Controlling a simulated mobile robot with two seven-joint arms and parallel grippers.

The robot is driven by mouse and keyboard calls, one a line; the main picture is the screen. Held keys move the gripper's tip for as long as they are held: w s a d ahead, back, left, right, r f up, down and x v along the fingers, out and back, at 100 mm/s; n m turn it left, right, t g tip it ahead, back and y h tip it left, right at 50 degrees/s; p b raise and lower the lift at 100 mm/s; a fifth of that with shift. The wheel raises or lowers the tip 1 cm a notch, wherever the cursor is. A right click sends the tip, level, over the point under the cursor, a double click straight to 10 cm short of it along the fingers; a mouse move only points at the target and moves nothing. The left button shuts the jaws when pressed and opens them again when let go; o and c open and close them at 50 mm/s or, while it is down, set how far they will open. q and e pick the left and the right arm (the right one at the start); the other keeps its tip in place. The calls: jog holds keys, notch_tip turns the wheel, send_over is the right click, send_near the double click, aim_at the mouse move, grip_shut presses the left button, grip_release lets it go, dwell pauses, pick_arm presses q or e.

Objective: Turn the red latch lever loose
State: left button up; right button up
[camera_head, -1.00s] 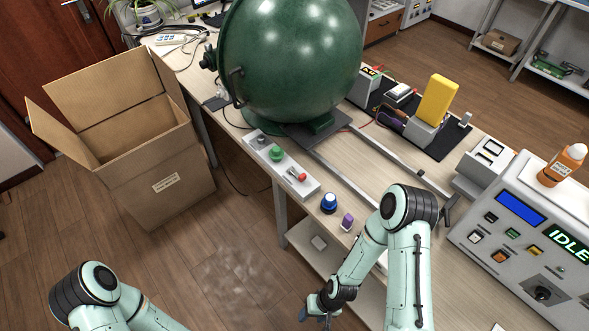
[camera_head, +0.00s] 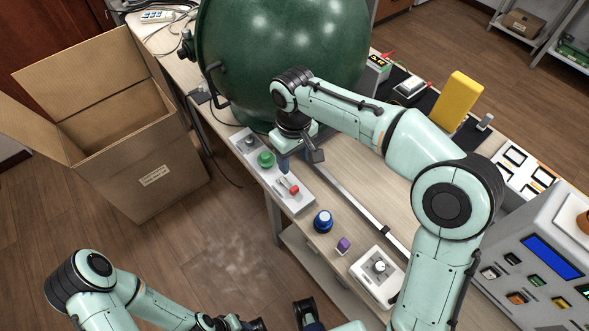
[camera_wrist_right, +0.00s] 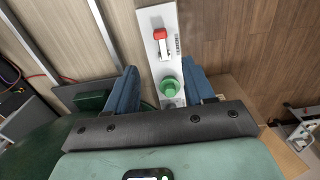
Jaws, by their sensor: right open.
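The red latch lever (camera_head: 294,189) lies on a long white panel at the table's front edge. Its red tip also shows in the right wrist view (camera_wrist_right: 160,34), with a pale metal arm below it. My right gripper (camera_head: 298,158) is above the panel, near the green knob and the lever. In the right wrist view its two blue fingers (camera_wrist_right: 162,88) are spread apart, with nothing held between them. The green knob shows between the fingers, and the lever lies beyond them. Only parts of my left arm show at the bottom; I cannot make out its fingers.
A green knob (camera_head: 265,159) is on the same panel. A blue knob (camera_head: 323,221), a purple piece (camera_head: 343,244) and a white box with a knob (camera_head: 378,275) stand nearby. The big green sphere (camera_head: 285,60) is close behind. An open cardboard box (camera_head: 150,185) stands at left.

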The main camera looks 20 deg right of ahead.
aim_at(294, 188)
notch_tip(294, 188, down, 13)
jog(key=shift+s+f+b, duration=0.15)
jog(key=shift+f+b, duration=0.05)
jog(key=shift+b, duration=0.65)
grip_shut()
jog(key=shift+r, duration=0.1)
